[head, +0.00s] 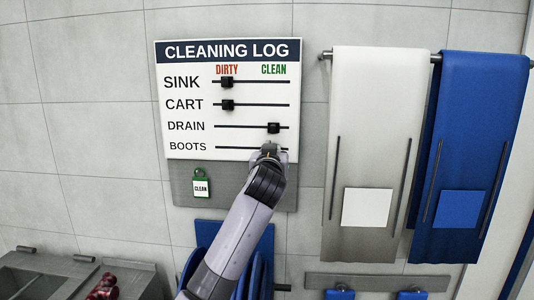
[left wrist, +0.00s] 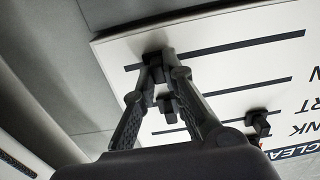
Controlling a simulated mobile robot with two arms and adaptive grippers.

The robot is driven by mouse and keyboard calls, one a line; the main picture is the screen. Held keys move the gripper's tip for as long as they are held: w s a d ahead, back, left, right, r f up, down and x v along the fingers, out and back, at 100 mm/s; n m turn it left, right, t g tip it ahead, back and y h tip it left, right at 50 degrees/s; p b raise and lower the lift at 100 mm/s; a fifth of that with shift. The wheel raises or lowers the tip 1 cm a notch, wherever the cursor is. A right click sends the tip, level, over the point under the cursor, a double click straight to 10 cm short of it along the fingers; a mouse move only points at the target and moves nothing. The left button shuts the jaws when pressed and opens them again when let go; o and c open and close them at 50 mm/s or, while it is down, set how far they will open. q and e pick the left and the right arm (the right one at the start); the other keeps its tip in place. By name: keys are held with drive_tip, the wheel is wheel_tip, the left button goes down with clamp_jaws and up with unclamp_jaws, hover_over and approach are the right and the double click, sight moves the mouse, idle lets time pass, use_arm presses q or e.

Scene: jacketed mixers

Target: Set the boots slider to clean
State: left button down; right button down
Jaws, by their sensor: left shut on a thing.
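The white cleaning log board (head: 190,73) hangs on the wall in the head view, with the headings DIRTY on the left and CLEAN on the right. The boots track (head: 225,149) is its lowest row. My left gripper (head: 270,150) covers the right part of this track, under CLEAN, and hides the boots slider there. In the left wrist view, my left gripper (left wrist: 161,72) is shut on the dark boots slider knob (left wrist: 164,57), near the clean end of its track. My right gripper is not in view.
The drain slider (head: 273,128) stands under CLEAN, just above my gripper. The cart slider (head: 227,105) and sink slider (head: 227,82) stand under DIRTY. White (head: 370,130) and blue (head: 475,130) aprons hang to the right.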

use_arm(q)
drive_tip(key=shift+d, duration=0.1)
drive_tip(key=c, duration=2.1)
unclamp_jaws()
drive_tip(key=o, duration=0.3)
drive_tip(key=shift+d, duration=0.3)
drive_tip(key=shift+o, duration=0.8)
drive_tip(key=shift+a, duration=0.15)
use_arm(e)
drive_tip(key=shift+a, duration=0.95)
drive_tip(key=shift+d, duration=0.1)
use_arm(q)
drive_tip(key=s, duration=1.2)
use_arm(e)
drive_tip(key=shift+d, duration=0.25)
